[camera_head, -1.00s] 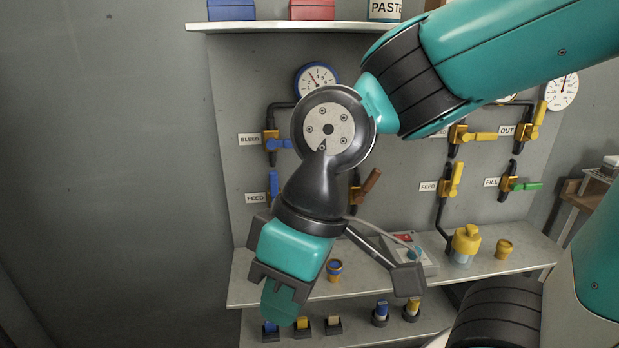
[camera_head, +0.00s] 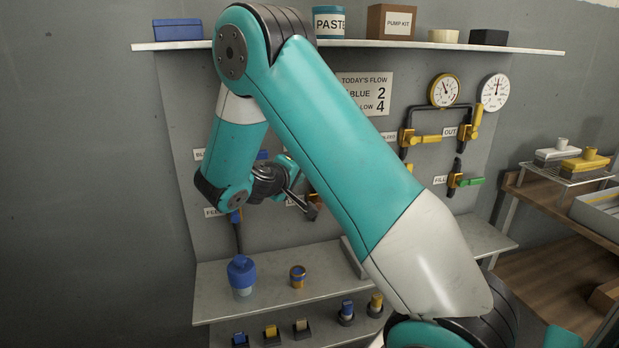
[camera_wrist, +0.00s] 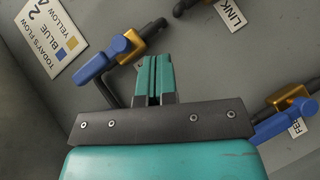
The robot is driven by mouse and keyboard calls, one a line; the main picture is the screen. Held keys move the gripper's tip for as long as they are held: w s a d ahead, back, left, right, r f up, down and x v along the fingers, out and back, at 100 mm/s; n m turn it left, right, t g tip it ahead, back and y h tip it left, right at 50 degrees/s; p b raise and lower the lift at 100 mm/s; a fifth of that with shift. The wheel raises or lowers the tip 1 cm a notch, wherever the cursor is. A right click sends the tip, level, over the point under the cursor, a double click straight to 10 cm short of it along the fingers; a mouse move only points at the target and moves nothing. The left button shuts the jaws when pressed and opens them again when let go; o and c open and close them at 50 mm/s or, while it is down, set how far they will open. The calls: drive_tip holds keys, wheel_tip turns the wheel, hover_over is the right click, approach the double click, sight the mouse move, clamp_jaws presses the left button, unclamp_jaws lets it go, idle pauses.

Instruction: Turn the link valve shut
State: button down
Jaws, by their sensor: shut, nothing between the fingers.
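My gripper (camera_wrist: 155,63) is shut and empty, pointing towards the panel. Its tips lie apart from the link handle in the picture, below and left of it. In the head view the fingertips are hidden behind my wrist.
A blue-handled valve (camera_wrist: 112,57) is close left of my fingertips. Another blue-handled valve (camera_wrist: 283,118) is at the right. Yellow- and green-handled valves (camera_head: 464,181) are further right on the panel. A blue-topped bottle (camera_head: 241,275) and a small cup (camera_head: 297,276) stand on the shelf below.

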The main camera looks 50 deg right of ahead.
drive_tip(key=d+f+p, duration=0.3)
drive_tip(key=d+f, duration=0.2)
drive_tip(key=d, duration=0.6)
drive_tip(key=shift+w+p, duration=0.3)
drive_tip(key=shift+p, duration=0.05)
drive_tip(key=shift+d, duration=0.1)
